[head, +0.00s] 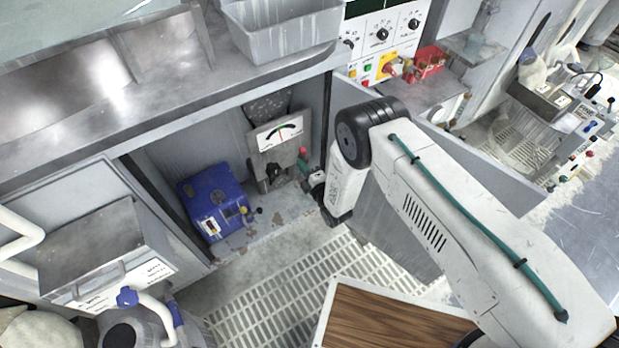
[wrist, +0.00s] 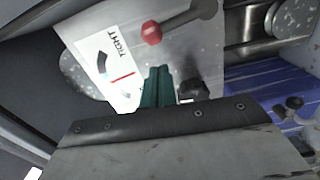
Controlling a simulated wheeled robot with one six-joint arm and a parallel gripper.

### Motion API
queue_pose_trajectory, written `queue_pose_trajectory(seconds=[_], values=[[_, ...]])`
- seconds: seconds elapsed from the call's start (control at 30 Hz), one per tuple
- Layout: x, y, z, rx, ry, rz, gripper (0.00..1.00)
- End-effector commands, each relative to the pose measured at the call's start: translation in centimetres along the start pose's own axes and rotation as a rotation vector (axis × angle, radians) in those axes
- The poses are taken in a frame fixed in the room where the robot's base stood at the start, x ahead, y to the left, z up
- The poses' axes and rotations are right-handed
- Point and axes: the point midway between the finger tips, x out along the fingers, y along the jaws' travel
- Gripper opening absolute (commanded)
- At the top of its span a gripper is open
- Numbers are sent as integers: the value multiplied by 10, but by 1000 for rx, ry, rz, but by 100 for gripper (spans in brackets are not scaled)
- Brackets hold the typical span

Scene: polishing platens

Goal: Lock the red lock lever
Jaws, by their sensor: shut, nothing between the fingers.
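The red lock lever (wrist: 178,25) has a grey rod with a red ball knob and sits at the top of the wrist view. In the head view its red knob (head: 303,151) shows just right of the gauge. The white gauge plate (wrist: 112,75), marked TIGHT with a red needle, is left of the lever in the wrist view; it also shows in the head view (head: 281,132). My gripper (wrist: 158,72) is shut and empty, its teal fingers pointing at the panel below the red knob. I cannot tell whether they touch anything.
A black knob (wrist: 194,88) is close to the right of my fingers. A blue box (head: 214,200) stands in the cabinet left of the gauge unit. A cabinet side wall stands near my arm. A grated floor (head: 270,290) and a wood-topped box (head: 385,325) lie below.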

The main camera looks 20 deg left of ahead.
Motion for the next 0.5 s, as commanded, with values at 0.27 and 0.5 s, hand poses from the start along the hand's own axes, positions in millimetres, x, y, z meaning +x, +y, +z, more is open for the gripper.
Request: queue_pose_trajectory(seconds=[0.27,0.5], values=[[17,-1,20,1,-2,-2,0],[18,-1,21,0,-2,-2,0]])
